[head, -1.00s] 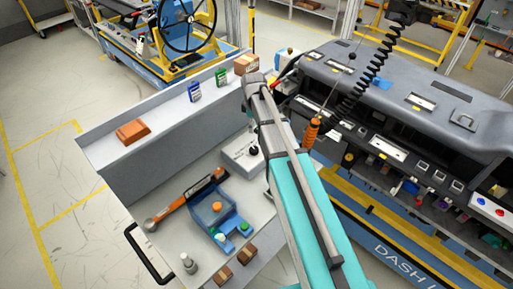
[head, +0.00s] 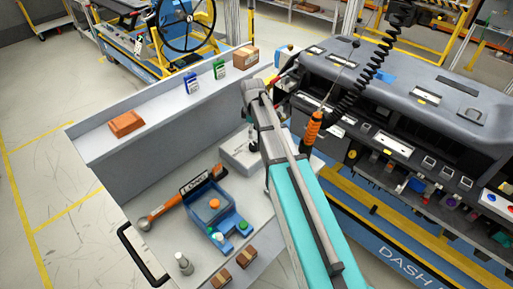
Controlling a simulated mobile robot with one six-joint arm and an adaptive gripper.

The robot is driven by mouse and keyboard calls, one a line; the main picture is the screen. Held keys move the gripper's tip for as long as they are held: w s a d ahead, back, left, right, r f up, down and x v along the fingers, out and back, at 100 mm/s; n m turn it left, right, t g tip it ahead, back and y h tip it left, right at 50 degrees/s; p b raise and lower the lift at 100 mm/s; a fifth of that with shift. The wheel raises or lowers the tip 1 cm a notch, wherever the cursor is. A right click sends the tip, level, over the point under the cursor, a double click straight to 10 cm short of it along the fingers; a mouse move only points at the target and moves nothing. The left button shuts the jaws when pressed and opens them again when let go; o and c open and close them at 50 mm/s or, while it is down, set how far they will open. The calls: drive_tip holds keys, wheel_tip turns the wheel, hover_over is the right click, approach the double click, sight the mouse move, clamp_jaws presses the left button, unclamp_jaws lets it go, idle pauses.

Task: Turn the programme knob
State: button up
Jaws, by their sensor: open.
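A pale grey box (head: 233,157) stands on the bench at the middle of the head view, partly behind my arm. The programme knob cannot be made out clearly; a small dark shape over the box's right part may be a knob or part of my gripper. My gripper (head: 251,138) hangs below the end of my arm, near the box's right side, and is mostly hidden by the arm. It is open, and nothing is seen in it. I cannot tell whether it touches the box or a knob.
A blue tray (head: 203,206) with small coloured pieces and an orange-and-black tool (head: 170,206) lie left of the arm. An orange-handled tool (head: 312,132) hangs on a coiled black cord right of my arm, before the dashboard module (head: 440,92). A raised shelf (head: 160,118) backs the bench.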

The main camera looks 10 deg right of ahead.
sight(254, 145)
drive_tip(key=shift+f+b, duration=3.7)
drive_tip(key=shift+f, duration=0.3)
drive_tip(key=c, duration=1.2)
drive_tip(key=shift+o, duration=0.2)
drive_tip(key=shift+m, duration=0.5)
drive_tip(key=o, duration=1.2)
drive_tip(key=shift+c, duration=0.2)
